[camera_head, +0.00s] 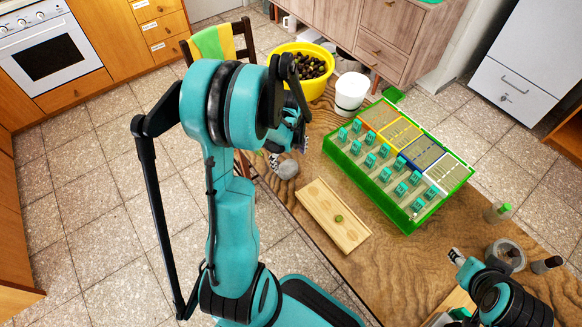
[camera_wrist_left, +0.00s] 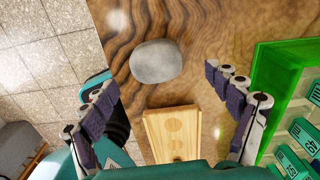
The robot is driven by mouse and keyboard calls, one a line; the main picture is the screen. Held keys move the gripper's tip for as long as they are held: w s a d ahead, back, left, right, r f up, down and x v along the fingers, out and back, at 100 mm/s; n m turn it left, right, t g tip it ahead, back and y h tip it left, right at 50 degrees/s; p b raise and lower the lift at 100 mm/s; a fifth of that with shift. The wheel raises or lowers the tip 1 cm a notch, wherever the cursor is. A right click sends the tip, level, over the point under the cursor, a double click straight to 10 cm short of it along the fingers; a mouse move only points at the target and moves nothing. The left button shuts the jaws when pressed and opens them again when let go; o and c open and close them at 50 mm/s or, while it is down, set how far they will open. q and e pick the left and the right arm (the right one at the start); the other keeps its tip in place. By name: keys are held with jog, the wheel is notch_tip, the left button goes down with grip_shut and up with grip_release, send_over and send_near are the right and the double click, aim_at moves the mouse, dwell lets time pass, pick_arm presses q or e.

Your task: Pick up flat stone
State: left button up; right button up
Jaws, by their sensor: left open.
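The flat stone (camera_wrist_left: 156,61) is a smooth grey rounded stone lying on the wooden table in the left wrist view. In the head view the stone (camera_head: 287,169) shows at the table's left edge, partly hidden by my left gripper (camera_head: 289,151). In the left wrist view my left gripper (camera_wrist_left: 165,84) is open and empty. Its fingers are spread wide, and the stone lies beyond the tips, between their lines. My right gripper (camera_head: 454,286) is at the lower right of the head view, its fingers apart with nothing seen between them.
A wooden board (camera_head: 318,203) with hollows and one olive lies close to the stone. A yellow bowl (camera_head: 300,48) of olives and a white pot (camera_head: 350,92) are behind. Jars (camera_head: 497,212) stand at right.

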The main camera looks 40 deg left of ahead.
aim_at(288, 165)
pick_arm(q)
jog(key=f+b, duration=0.1)
jog(key=f, duration=0.1)
jog(key=f+b, duration=0.1)
jog(key=f, duration=0.2)
jog(key=shift+s+a+f+b, duration=0.15)
jog(key=shift+s+a+b, duration=0.05)
jog(key=shift+b, duration=0.1)
jog(key=c, duration=1.6)
jog(key=shift+r, duration=0.2)
jog(key=shift+r+p, duration=0.5)
jog(key=shift+r, duration=0.1)
notch_tip(288, 165, up, 3)
jog(key=shift+f+p, duration=0.1)
jog(key=shift+p, duration=0.65)
jog(key=d+r+p, duration=0.1)
jog(key=d+r, duration=0.1)
jog(key=d, duration=0.1)
jog(key=w+d+r+p, duration=0.1)
jog(key=d+r, duration=0.1)
jog(key=d, duration=0.2)
jog(key=w+d+r+p, duration=0.1)
jog(key=d+r, duration=0.1)
jog(key=d, duration=0.2)
jog(key=shift+w+d+r, duration=0.15)
jog(key=shift+d+r, duration=0.1)
jog(key=shift+r, duration=0.15)
